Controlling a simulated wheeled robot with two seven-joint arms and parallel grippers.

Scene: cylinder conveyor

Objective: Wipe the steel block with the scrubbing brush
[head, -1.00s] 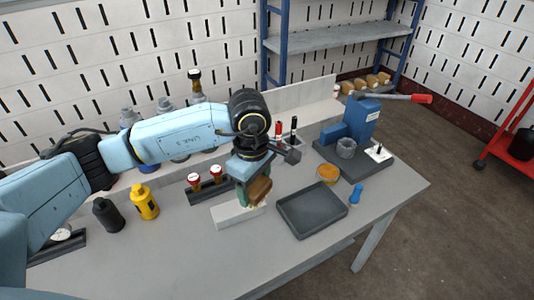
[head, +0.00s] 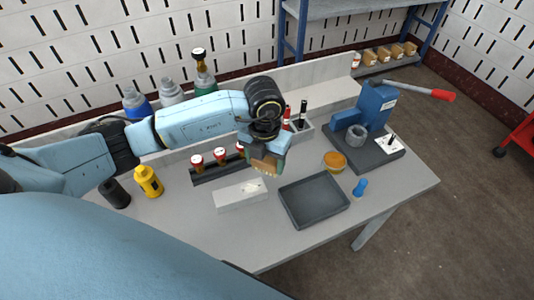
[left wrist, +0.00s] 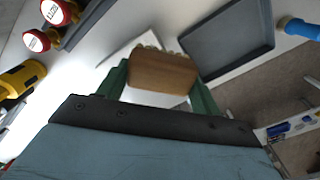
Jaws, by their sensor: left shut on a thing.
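The steel block (head: 232,197) is a pale, flat bar lying on the table. Small dark and yellowish marks show near its right end. My left gripper (head: 267,158) is shut on the scrubbing brush (head: 264,166), which has a wooden back and pale bristles pointing down. The brush appears above and just behind the block's right end; I see a gap, so it looks apart from it. In the left wrist view the brush (left wrist: 162,72) sits between the green fingers, and the bright block (left wrist: 128,48) is partly hidden behind it. My right gripper is not in view.
A dark tray (head: 314,203) lies right of the block. A rack of red-capped stamps (head: 219,156) stands behind it. A yellow bottle (head: 148,181) and black bottle (head: 114,194) are at left. An orange-topped tin (head: 335,161), blue-handled item (head: 360,187) and blue press (head: 374,108) are at right.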

